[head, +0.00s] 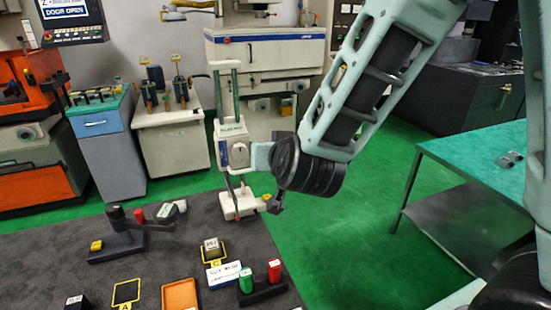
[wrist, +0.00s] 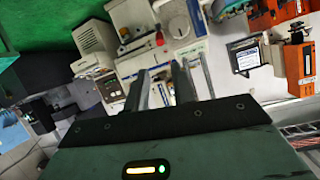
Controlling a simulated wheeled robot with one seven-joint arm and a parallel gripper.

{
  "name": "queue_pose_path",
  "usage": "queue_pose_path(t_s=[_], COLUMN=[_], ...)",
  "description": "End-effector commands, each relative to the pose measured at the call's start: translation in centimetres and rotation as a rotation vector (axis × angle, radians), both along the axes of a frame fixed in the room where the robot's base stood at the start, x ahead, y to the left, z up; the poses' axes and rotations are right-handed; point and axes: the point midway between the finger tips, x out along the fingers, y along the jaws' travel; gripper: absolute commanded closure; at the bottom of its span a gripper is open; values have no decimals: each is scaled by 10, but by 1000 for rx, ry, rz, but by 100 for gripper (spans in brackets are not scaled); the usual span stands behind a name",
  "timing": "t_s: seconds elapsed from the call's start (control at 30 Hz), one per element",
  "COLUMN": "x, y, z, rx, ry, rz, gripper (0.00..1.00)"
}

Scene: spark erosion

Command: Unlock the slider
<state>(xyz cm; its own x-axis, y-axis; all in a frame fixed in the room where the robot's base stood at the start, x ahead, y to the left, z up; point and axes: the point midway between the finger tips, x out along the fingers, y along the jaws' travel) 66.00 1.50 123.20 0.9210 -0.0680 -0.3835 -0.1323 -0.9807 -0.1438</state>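The slider (head: 236,148) is a pale block with a dark label, mounted on two upright green posts. Its white base (head: 240,204) stands at the back right of the dark mat. My gripper (head: 262,156) is just right of the block in the head view; its fingertips are hard to make out there, and I cannot tell whether it touches the block. In the wrist view my gripper (wrist: 160,88) shows two grey fingers standing apart with nothing clearly held between them. I cannot make out the slider's lock for certain.
The dark mat (head: 190,258) carries a black fixture with a dark lever (head: 125,238), an orange tray (head: 179,295), and a holder with green and red pieces (head: 262,288). A teal table (head: 480,155) stands at the right. Green floor lies open between mat and table.

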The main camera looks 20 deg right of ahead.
Motion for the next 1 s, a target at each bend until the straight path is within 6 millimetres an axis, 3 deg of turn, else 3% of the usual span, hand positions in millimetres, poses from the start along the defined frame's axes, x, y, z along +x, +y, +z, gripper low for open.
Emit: queue_pose_path(t_s=[0.03, 0.3, 0.8, 0.9, 1.0], x=[-9, -27, -34, -33, -29], y=[1, 1, 2, 2, 1], z=[3, 9, 14, 14, 14], rx=[0, 0, 1, 9, 65], ry=[-4, -4, 0, 0, 0], rz=[3, -2, -1, -4, -18], gripper=[75, 75, 75, 100, 100])
